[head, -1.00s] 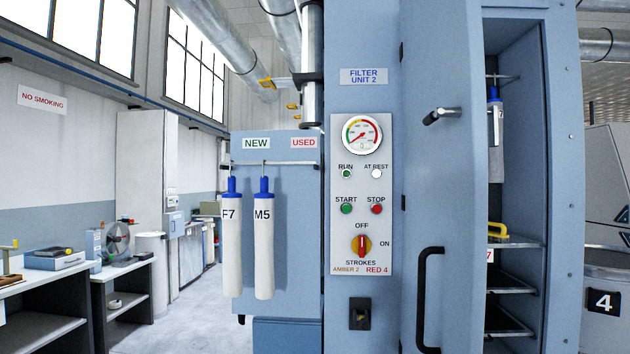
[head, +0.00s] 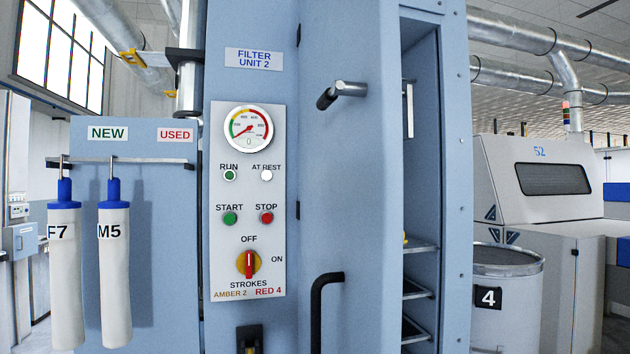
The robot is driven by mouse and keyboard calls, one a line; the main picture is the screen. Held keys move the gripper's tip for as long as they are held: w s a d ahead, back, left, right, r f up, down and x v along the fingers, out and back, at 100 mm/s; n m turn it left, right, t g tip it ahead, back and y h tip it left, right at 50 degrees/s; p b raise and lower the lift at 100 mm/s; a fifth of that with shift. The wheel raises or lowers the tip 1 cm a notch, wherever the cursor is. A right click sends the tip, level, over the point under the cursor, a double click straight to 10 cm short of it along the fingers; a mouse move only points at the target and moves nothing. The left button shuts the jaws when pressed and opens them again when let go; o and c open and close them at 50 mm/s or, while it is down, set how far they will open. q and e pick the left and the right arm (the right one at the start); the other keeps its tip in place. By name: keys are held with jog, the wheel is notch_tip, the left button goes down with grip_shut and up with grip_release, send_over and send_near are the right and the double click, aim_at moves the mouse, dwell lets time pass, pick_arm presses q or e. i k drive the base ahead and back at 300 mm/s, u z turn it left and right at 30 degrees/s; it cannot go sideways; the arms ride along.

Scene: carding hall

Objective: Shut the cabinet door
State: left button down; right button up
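The blue cabinet door (head: 350,190) stands open in the head view, hinged on its left beside the control panel. It carries a black bar handle (head: 318,305) low down and a metal latch knob (head: 345,89) higher up. To its right the narrow cabinet opening (head: 420,170) shows, with several shelves (head: 418,289) inside. The door hides much of the interior. Neither of my grippers is in view.
The control panel (head: 247,200) with gauge and switches is left of the door. Two filter sleeves (head: 115,265) hang from a rail at left. A drum (head: 508,300) marked 4 and a white machine (head: 540,180) stand to the right.

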aim_at(349, 202)
jog(key=i, duration=1)
